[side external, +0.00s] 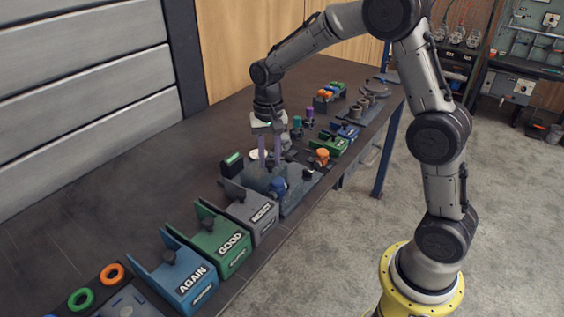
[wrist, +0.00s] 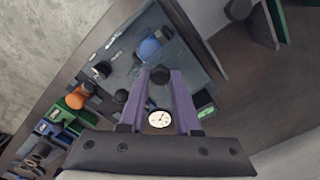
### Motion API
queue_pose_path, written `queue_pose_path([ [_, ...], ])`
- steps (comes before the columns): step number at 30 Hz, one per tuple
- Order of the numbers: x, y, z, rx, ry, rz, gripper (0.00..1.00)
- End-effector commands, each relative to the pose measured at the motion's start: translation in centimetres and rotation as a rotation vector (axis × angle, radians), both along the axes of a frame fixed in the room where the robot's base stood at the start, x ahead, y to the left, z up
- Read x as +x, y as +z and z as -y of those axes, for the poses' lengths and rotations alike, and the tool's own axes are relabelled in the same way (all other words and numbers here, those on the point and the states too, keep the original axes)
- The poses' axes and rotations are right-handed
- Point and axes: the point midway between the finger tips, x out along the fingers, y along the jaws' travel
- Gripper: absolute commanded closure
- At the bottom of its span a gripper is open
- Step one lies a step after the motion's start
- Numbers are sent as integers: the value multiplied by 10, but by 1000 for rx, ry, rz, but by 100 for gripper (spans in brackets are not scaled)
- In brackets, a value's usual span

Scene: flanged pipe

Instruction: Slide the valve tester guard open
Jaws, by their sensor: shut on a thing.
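The valve tester (side external: 298,196) is a dark grey unit on the bench, with a blue valve (side external: 277,187) on it that also shows in the wrist view (wrist: 149,48). Its guard (wrist: 185,58) looks like a see-through grey panel; its exact edges are hard to make out. A black knob (wrist: 160,75) sits between the purple fingertips of my gripper (wrist: 159,78). My gripper (side external: 269,163) points down over the tester and is shut on this knob. A round white gauge (wrist: 160,118) shows between the fingers. The knob is hidden in the side view.
Grey, green (side external: 220,238) and blue (side external: 188,277) bins stand in front of the tester. An orange-topped part (side external: 322,157) and green and blue blocks stand to its right. Purple and teal parts stand behind.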

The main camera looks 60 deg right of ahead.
Motion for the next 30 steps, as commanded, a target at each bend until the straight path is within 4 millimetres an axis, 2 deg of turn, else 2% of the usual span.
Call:
queue_pose_path([
  [1, 13, 1, 1, -2, 0, 9, 100],
  [3, 24, 2, 0, -2, 0, 9, 100],
  [7, 40, 2, 0, -3, 1, 8, 100],
  [12, 47, 2, 0, -3, 1, 10, 100],
  [20, 47, 2, 0, -3, 1, 10, 100],
  [21, 47, 2, 0, -3, 1, 10, 63],
  [25, 46, 2, 0, -2, 1, 8, 40],
  [30, 46, 1, 0, -2, 1, 5, 39],
])
